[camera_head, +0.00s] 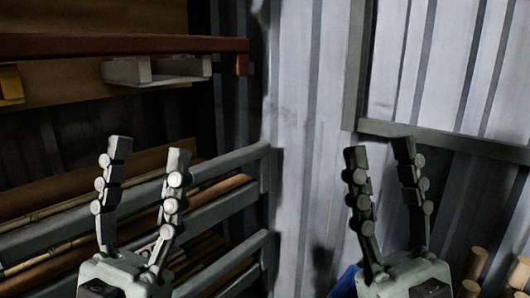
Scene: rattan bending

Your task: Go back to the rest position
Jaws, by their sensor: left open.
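My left gripper (149,152) is raised in the lower left, fingers pointing up and spread apart. It is open with nothing between its fingers. My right gripper (380,152) is raised in the lower right in much the same pose, also open and empty. Both grippers stand apart from each other and appear to hold nothing. Behind my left gripper is a grey metal rack (215,212) with long rattan poles (40,212) lying on it.
A corrugated metal wall (310,130) stands behind. Round wooden pole ends (476,262) show at lower right. A blue thing (345,284) is partly hidden by my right gripper.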

